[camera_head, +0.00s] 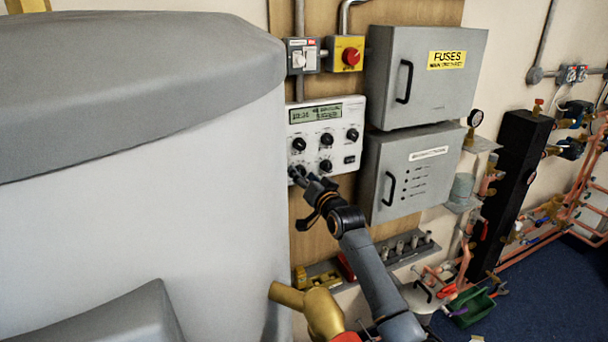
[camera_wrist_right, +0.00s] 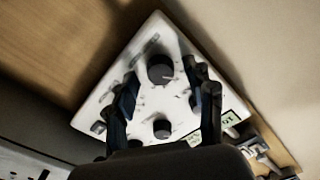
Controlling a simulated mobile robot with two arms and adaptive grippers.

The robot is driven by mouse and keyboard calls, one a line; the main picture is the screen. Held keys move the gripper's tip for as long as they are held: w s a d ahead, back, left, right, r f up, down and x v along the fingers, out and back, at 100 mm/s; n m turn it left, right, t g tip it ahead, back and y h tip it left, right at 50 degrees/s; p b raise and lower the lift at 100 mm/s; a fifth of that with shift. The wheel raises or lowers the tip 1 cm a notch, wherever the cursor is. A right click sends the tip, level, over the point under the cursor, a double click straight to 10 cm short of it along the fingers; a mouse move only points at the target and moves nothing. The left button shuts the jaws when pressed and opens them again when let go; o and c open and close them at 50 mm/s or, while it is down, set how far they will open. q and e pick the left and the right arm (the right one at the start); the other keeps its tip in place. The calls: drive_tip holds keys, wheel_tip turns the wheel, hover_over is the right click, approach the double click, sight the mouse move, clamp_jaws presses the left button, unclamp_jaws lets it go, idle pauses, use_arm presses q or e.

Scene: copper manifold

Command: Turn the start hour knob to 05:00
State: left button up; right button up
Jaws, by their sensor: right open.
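The white control panel (camera_head: 334,151) hangs on the wooden board, with a lit display (camera_head: 316,114) and several black knobs. Its labels are too small to read, so I cannot tell which is the start hour knob. My right gripper (camera_head: 300,176) is at the panel's lower left, partly hiding the lower left knob. In the right wrist view, my right gripper (camera_wrist_right: 167,80) is open, with one finger on either side of a black knob (camera_wrist_right: 160,69). Contact is not visible. Another knob (camera_wrist_right: 162,128) is nearer the palm. My left gripper is not in view.
Two grey boxes, the fuse box (camera_head: 430,85) and a lower cabinet (camera_head: 412,180), stand out right of the panel. A red button on a yellow box (camera_head: 346,53) is above it. A large pale body (camera_head: 140,200) fills the left. A brass-coloured pipe (camera_head: 318,308) is below.

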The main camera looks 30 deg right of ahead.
clamp_jaws()
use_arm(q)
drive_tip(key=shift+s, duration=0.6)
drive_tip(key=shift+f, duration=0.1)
use_arm(e)
drive_tip(key=shift+n, duration=0.3)
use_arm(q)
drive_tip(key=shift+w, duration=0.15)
use_arm(e)
drive_tip(key=shift+n, duration=2.6)
unclamp_jaws()
